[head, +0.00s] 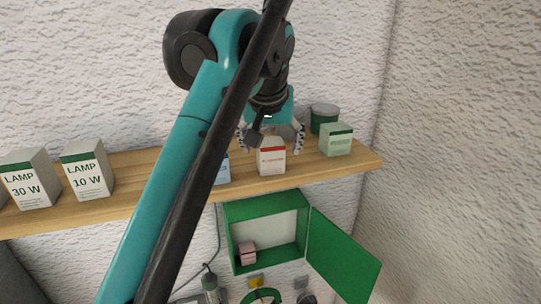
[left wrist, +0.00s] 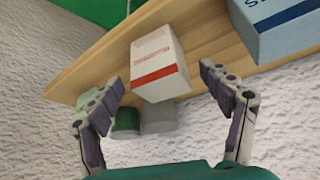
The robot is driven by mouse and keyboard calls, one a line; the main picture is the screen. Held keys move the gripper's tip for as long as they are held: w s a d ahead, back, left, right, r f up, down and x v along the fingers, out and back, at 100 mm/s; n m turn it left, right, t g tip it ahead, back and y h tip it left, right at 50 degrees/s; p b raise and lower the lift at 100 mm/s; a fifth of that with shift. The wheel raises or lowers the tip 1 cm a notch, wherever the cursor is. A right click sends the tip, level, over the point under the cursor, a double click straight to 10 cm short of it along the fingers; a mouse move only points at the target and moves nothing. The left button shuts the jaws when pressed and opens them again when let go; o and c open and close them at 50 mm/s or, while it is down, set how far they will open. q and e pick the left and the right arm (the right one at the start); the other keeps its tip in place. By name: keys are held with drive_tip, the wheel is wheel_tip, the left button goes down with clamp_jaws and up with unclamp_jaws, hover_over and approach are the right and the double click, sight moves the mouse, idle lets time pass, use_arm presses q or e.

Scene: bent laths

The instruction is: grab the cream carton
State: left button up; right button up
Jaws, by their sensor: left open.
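The cream carton (head: 271,160), a pale box with a red stripe, stands on the wooden shelf (head: 135,181). It also shows in the left wrist view (left wrist: 162,62), in the upper middle. My left gripper (head: 270,140) is open and empty. In the head view its fingers are just above and to either side of the carton. In the left wrist view (left wrist: 161,82) the carton lies between and beyond the fingertips. I cannot tell whether either finger touches it. My right gripper is not in view.
A blue carton (left wrist: 278,28) stands close beside the cream one. A pale green carton (head: 336,141) and a dark green can (head: 324,118) are to the right. Lamp boxes (head: 88,172) stand at left. An open green cabinet (head: 231,246) hangs below the shelf.

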sight(270, 152)
use_arm(q)
drive_tip(key=w+f, duration=0.1)
drive_tip(key=w, duration=0.1)
drive_tip(key=w+f, duration=0.1)
drive_tip(key=f, duration=0.1)
drive_tip(key=shift+w+f, duration=0.2)
drive_tip(key=shift+w, duration=0.2)
drive_tip(key=shift+s+r, duration=0.1)
drive_tip(key=shift+s, duration=0.6)
drive_tip(key=shift+w, duration=0.4)
drive_tip(key=c, duration=1.4)
drive_tip(key=shift+s, duration=0.1)
